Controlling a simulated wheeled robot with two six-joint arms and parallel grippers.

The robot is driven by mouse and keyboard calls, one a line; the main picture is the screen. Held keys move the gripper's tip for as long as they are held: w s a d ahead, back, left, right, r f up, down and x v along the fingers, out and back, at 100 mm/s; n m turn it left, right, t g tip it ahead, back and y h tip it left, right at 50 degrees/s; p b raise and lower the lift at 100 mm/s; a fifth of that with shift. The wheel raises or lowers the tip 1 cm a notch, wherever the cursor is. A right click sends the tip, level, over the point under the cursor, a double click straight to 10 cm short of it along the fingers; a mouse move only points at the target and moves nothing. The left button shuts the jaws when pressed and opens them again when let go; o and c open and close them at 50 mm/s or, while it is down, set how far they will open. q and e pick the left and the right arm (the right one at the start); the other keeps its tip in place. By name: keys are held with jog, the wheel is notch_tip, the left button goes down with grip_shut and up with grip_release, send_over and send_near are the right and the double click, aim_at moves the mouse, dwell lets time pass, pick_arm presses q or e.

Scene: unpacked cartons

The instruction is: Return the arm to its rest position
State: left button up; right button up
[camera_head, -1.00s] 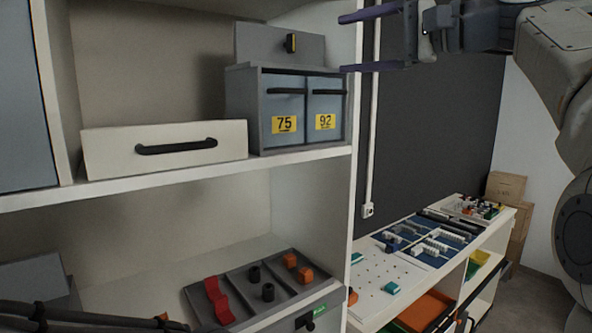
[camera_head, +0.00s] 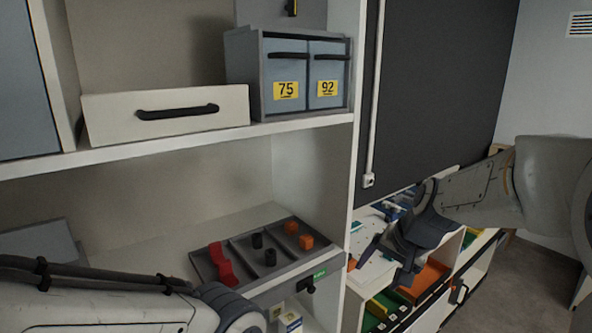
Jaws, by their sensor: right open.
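My right arm comes in from the right edge and reaches down to the left. My right gripper (camera_head: 382,272) is dark grey and open, with nothing between its fingers. It hangs in front of the low white workbench (camera_head: 434,312) and hides part of the bench top. Part of my left arm (camera_head: 110,308) lies across the lower left corner. Its gripper is out of view.
A shelf (camera_head: 200,140) holds a white drawer box (camera_head: 165,115) and a grey cabinet (camera_head: 289,65) numbered 75 and 92. Below, a grey divided tray (camera_head: 240,275) holds red, black and orange parts. An orange bin (camera_head: 428,278) sits under the bench top.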

jog(key=s+d+f+n+g+h, duration=0.15)
jog(key=s+f+n, duration=0.35)
jog(key=s+f, duration=0.65)
jog(key=s+a+r+n+g+b, duration=0.2)
jog(key=s+a+n, duration=0.6)
jog(key=s+a, duration=0.5)
jog(key=shift+s+a+g+b, duration=0.4)
jog(key=shift+s+g+b, duration=0.35)
jog(key=shift+s+b, duration=0.35)
